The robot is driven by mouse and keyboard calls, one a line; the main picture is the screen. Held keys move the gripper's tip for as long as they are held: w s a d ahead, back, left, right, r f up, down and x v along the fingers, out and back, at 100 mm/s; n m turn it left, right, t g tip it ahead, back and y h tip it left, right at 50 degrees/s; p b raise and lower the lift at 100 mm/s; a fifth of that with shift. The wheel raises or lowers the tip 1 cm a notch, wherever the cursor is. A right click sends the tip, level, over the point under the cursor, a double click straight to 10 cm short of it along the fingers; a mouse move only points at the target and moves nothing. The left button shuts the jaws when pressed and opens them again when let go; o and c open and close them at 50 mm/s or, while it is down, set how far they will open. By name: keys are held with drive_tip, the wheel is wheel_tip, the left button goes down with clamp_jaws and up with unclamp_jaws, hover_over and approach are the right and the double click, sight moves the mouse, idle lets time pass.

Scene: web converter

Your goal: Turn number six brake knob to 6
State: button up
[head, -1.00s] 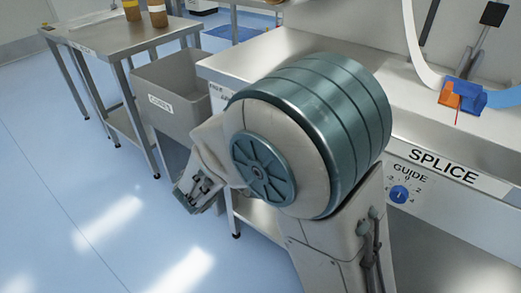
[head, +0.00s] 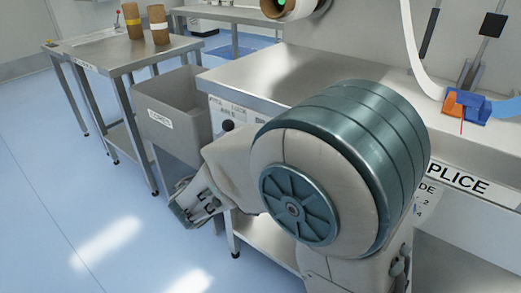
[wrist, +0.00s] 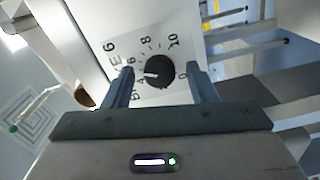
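In the wrist view, a round black knob (wrist: 159,71) sits on a white panel marked with a dial of numbers. Among them 8, 10 and 0 can be read, and the label beside it ends in a 6. A white mark on the knob points to the left of the picture; the number it points at is not clear. My gripper (wrist: 160,76) is open, with one finger on each side of the knob and a gap on both sides. In the head view my arm covers much of the front panel, and I cannot make out this knob there.
In the head view, a steel splice table (head: 255,79) stands behind my arm. A grey bin (head: 165,104) and a side table (head: 95,57) with brown cores (head: 133,22) stand to the left. A blue and orange device (head: 466,105) sits on the splice table. The floor at left is clear.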

drive_tip(key=p+v, duration=0.2)
drive_tip(key=v, duration=1.2)
drive_tip(key=shift+w, duration=0.1)
drive_tip(key=s+d+r+m+g+p, duration=0.1)
drive_tip(key=d+r+g+p, duration=0.25)
drive_tip(key=d+p, duration=0.2)
drive_tip(key=s+d+r+m+g+y+p, duration=0.1)
drive_tip(key=d+r+m+g+p, duration=0.15)
drive_tip(key=d+g+p, duration=0.35)
drive_tip(key=s+d+r+m+g+p, duration=0.1)
drive_tip(key=s+d+r+g+p, duration=0.15)
drive_tip(key=d, duration=0.55)
drive_tip(key=s+d+r+m+y+p, duration=0.1)
drive_tip(key=r+m+y+p, duration=0.1)
drive_tip(key=r+y+p, duration=0.3)
drive_tip(key=s+d+r+m+y+p, duration=0.1)
drive_tip(key=s+d+r+y+p, duration=0.1)
drive_tip(key=r+y+p, duration=0.3)
wheel_tip(320, 180, up, 4)
drive_tip(key=p, duration=0.4)
drive_tip(key=shift+r+m+t, duration=0.25)
drive_tip(key=shift+m+t, duration=0.05)
drive_tip(key=shift+m, duration=0.05)
